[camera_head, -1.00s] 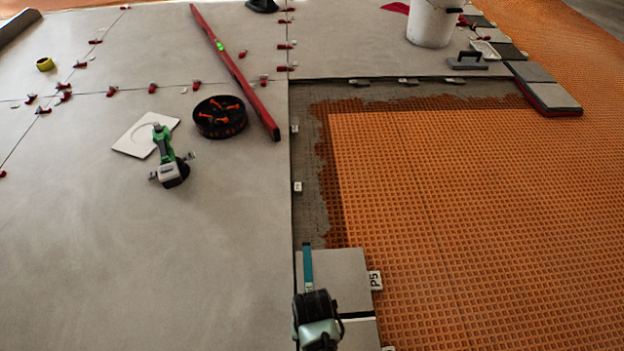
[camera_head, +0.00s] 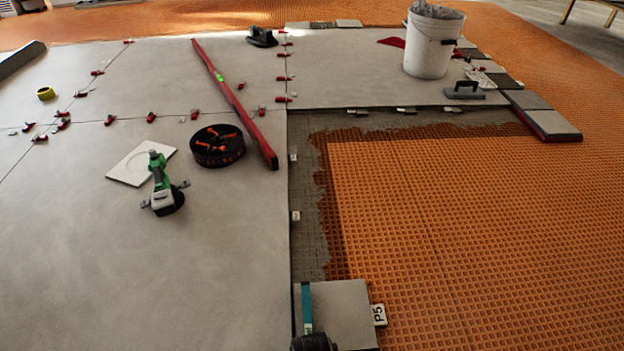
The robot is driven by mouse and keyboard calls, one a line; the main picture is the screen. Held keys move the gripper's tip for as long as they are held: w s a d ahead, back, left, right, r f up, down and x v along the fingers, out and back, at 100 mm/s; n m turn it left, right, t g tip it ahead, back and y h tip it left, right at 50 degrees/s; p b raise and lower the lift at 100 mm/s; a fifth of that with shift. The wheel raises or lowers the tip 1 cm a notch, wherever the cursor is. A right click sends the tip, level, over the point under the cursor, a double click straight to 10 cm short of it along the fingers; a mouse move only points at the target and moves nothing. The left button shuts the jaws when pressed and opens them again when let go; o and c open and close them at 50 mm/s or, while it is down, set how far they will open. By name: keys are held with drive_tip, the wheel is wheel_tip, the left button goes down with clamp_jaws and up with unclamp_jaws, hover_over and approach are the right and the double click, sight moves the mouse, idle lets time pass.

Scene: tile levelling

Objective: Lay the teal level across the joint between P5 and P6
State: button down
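The teal level (camera_head: 306,308) is a narrow bar near the bottom of the head view. It runs away from me along the left side of the P5 tile. Only its far part shows. My gripper (camera_head: 313,343) is a dark shape cut off by the bottom edge, over the near part of the level. Its fingers are hidden, and I cannot tell whether the level touches the tile. The grey P5 tile (camera_head: 345,305) has a white tag (camera_head: 379,315) marked P5 at its right edge. P6 and the joint are not identifiable in the current view.
A green-handled tool (camera_head: 161,184), a black round tray (camera_head: 217,146) and a long red level (camera_head: 236,104) lie on the left tiles. A white bucket (camera_head: 430,47) and a trowel (camera_head: 464,91) stand at the back right. Orange matting (camera_head: 470,220) lies bare to the right.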

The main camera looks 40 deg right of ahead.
drive_tip(key=shift+f, duration=0.15)
drive_tip(key=c, duration=0.6)
unclamp_jaws()
wheel_tip(320, 180, up, 13)
drive_tip(key=p, duration=1)
